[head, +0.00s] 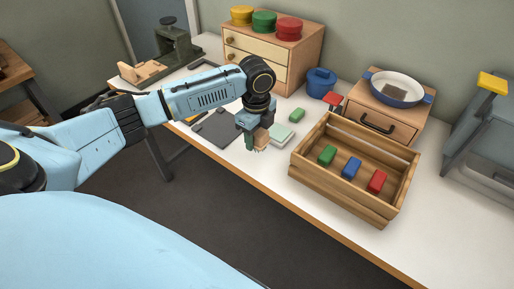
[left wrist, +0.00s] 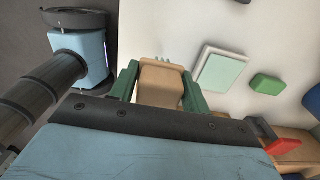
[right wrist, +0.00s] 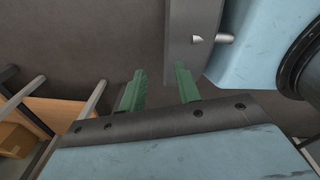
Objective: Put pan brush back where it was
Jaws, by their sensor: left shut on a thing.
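The pan brush (head: 261,139) is a tan wooden block with short pale tufts at its far end. My left gripper (head: 254,143) is shut on it near the table's front edge. In the left wrist view the brush (left wrist: 160,86) sits between the two green fingers of the left gripper (left wrist: 160,68), tufts pointing away from the palm. Whether it touches the table is unclear. My right gripper (right wrist: 160,78) shows only in the right wrist view, open and empty over the dark floor.
A pale green pad (head: 282,136) and a green block (head: 297,115) lie just right of the brush. A wooden crate (head: 320,183) holds green, blue and red blocks. A dark flat mat (head: 217,128) lies left. Behind stand a drawer chest (head: 290,62), blue pot (head: 320,82) and pan (head: 397,89).

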